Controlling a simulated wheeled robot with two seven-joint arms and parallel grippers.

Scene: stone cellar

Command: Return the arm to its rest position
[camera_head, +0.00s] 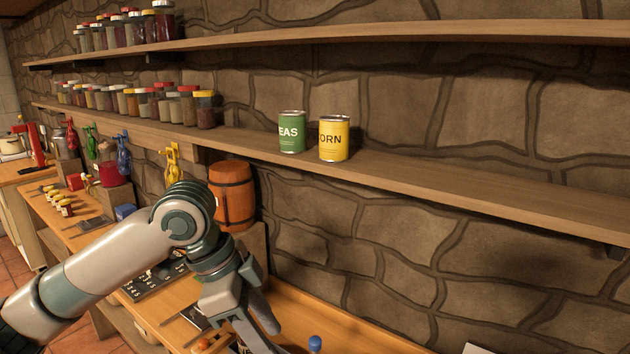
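My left arm comes in from the lower left, bent at the elbow. Its gripper (264,335) points down in front of the lower counter, with its two fingers apart and nothing seen between them. A green can of peas (291,132) and a yellow can of corn (333,139) stand upright side by side on the lower wall shelf (440,180), above and to the right of the gripper and clear of it. My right gripper is out of view.
Rows of jars (140,103) fill the left of both shelves. A wooden barrel (232,194) stands behind my arm. The wooden counter (325,322) below holds a blue-topped item (315,344) and other small things. The lower shelf is bare right of the cans.

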